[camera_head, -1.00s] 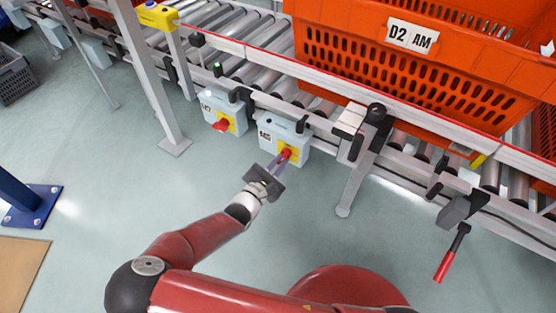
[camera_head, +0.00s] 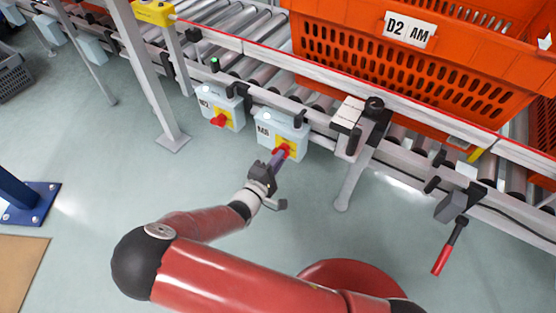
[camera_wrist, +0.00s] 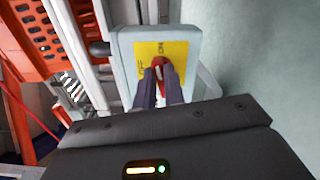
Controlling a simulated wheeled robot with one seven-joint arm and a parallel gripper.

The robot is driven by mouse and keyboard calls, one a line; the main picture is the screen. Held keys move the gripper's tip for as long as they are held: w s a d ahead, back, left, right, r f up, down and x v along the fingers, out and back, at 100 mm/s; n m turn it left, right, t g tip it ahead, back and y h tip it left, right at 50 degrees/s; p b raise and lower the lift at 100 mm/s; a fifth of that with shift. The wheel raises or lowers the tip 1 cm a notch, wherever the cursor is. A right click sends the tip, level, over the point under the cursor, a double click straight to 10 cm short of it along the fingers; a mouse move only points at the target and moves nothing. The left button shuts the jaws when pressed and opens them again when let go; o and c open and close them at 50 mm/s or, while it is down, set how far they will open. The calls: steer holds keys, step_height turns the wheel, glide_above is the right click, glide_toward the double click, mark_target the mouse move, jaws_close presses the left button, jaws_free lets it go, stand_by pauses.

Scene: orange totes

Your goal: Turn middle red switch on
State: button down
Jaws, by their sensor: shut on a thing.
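The red switch (camera_head: 281,151) sits on a yellow plate on the front of a pale grey box (camera_head: 285,129) under the conveyor rail. My gripper (camera_head: 277,160) reaches it from below and is shut on it. In the wrist view the red switch (camera_wrist: 161,66) shows between my two dark fingers (camera_wrist: 161,85). The yellow plate (camera_wrist: 175,48) carries an ON mark just above the switch and another mark at its left. The fingers hide the lower part of the switch, so its exact angle is hard to tell.
A second grey box (camera_head: 228,101) with a red switch (camera_head: 218,120) hangs just left. A support leg (camera_head: 356,175) stands to the right, with a red-handled lever (camera_head: 443,258) beyond. An orange tote (camera_head: 350,60) sits on the rollers. The floor in front is clear.

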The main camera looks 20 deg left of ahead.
steer(key=shift+f+m+b, duration=0.15)
steer(key=shift+m+b, duration=0.15)
steer(key=shift+m, duration=0.8)
steer(key=c, duration=1.5)
jaws_free()
steer(key=v, duration=0.7)
steer(key=shift+s+a, duration=0.1)
steer(key=shift+s, duration=0.3)
